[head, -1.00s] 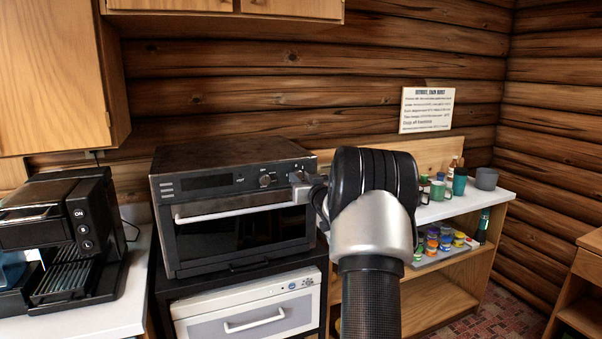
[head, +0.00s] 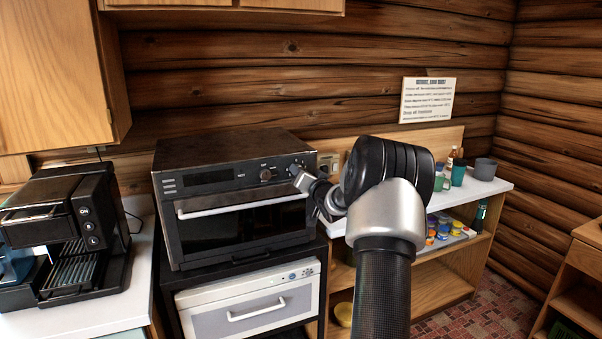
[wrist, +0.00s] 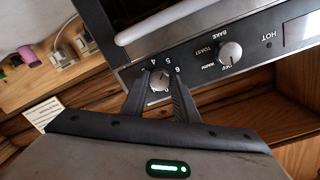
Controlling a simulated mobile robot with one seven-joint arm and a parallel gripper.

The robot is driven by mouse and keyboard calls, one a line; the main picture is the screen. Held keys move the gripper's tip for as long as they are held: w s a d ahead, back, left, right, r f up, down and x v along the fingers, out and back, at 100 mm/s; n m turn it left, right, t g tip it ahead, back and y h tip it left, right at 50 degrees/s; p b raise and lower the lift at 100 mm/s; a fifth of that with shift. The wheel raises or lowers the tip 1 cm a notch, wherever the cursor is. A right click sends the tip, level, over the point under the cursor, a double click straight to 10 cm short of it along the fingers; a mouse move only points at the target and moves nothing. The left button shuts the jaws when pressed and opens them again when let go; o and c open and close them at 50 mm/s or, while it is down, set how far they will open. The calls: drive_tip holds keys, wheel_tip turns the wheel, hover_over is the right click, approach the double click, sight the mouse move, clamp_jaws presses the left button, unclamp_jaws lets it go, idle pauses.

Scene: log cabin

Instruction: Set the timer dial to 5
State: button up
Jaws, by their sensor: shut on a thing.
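The toaster oven (head: 190,203) stands on a dark stand, with a white-handled door on its front. Its timer dial (wrist: 160,80) is a silver knob with numbers around it in the wrist view. My gripper (wrist: 160,92) has its two dark fingers on either side of this knob, shut on it. The numbers 4, 5 and 6 are partly readable around the knob; its exact pointer setting is hard to tell. In the head view my gripper (head: 300,172) is at the oven's right front edge and hides the dial. A second knob (wrist: 230,53), for bake, toast and warm, sits beside it.
A coffee machine (head: 70,232) stands on the left counter. A white drawer unit (head: 250,302) is under the oven. A shelf (head: 455,206) with cups and several small jars stands to the right. Wooden cabinets (head: 60,75) hang above left.

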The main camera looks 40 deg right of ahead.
drive_tip(key=o, duration=1.1)
drive_tip(key=shift+c, duration=0.2)
drive_tip(key=shift+s, duration=0.1)
drive_tip(key=b+v, duration=0.1)
drive_tip(key=v, duration=1.6)
drive_tip(key=shift+b, duration=0.35)
drive_tip(key=shift+a+r, duration=0.1)
